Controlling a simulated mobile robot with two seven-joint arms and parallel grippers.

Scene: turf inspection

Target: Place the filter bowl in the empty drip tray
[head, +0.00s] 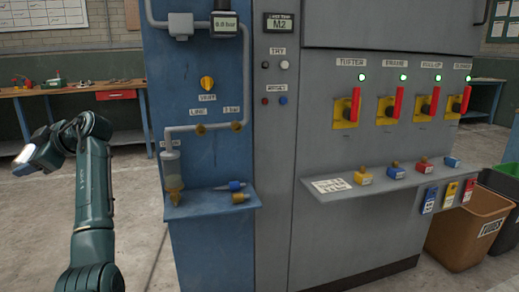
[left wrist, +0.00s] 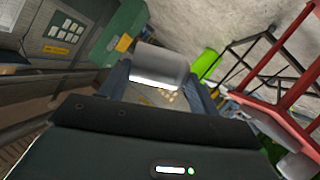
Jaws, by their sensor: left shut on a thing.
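My left gripper (head: 22,160) is raised at the left of the head view, clear of the blue panel. In the left wrist view its two fingers (left wrist: 160,90) are shut on a pale grey cylinder, which looks like the filter bowl (left wrist: 160,62). The bowl also shows as a whitish patch at the gripper in the head view (head: 25,153). No empty drip tray can be made out in either view. My right gripper is not in view.
A blue panel (head: 205,100) carries pipes, a filter unit (head: 173,172) and a shelf (head: 190,211) with two fittings. The grey cabinet (head: 340,120) has red-handled switches and a tag shelf. A workbench (head: 75,91) stands behind left; bins (head: 470,230) stand right. Concrete floor lies open at left.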

